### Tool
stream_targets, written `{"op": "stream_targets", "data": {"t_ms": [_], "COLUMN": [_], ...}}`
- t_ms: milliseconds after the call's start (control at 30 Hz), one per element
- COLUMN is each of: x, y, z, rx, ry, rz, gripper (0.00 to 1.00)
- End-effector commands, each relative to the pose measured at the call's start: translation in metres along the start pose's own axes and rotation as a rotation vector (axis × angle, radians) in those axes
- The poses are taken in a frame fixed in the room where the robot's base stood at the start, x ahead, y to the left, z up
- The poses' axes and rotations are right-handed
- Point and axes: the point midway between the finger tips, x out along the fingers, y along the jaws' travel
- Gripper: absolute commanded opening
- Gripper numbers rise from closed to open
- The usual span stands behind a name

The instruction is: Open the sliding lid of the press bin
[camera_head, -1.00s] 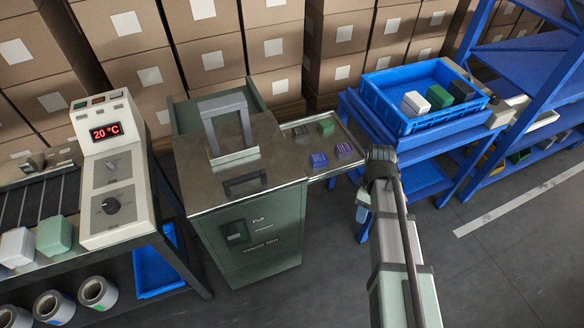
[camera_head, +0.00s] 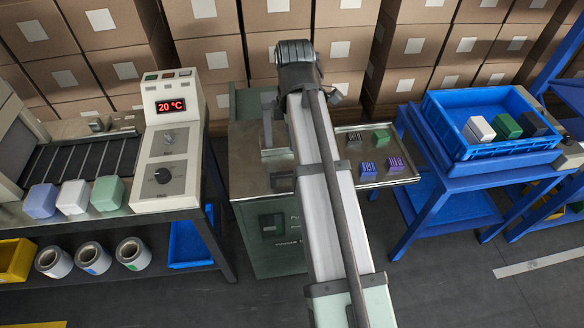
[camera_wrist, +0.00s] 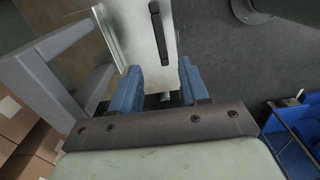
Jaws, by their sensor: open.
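The press bin (camera_head: 272,222) is a grey-green cabinet in the middle of the head view. Its steel top (camera_head: 250,180) is partly hidden by my arm. An upright grey frame stands at its rear, and it also shows at the left of the wrist view (camera_wrist: 45,65). In the wrist view my gripper (camera_wrist: 162,95) has its two blue fingers apart with nothing held between them. Beyond them is a pale panel (camera_wrist: 138,45) with a dark bar (camera_wrist: 158,32), seemingly the lid and its handle. I cannot tell whether the fingers touch it. The head view hides my gripper.
A steel side tray (camera_head: 390,140) with several small blocks adjoins the bin's right. A blue crate (camera_head: 470,150) sits on a blue stand further right. A control box (camera_head: 170,180) and roller conveyor are left. Cartons (camera_head: 400,60) line the back.

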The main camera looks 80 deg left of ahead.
Motion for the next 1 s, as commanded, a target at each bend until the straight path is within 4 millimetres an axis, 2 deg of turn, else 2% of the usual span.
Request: {"op": "stream_targets", "data": {"t_ms": [100,233,700,1000], "x": [-0.001,0.011,0.085,0.121], "y": [0.0,0.0,0.0,0.001], "z": [-0.006,-0.005,-0.005,-0.005], "rx": [-0.015,-0.015,-0.013,-0.012], "ry": [0.0,0.0,0.0,0.0], "rz": [0.002,0.002,0.001,0.002], "gripper": [0.45,0.45,0.45,0.45]}}
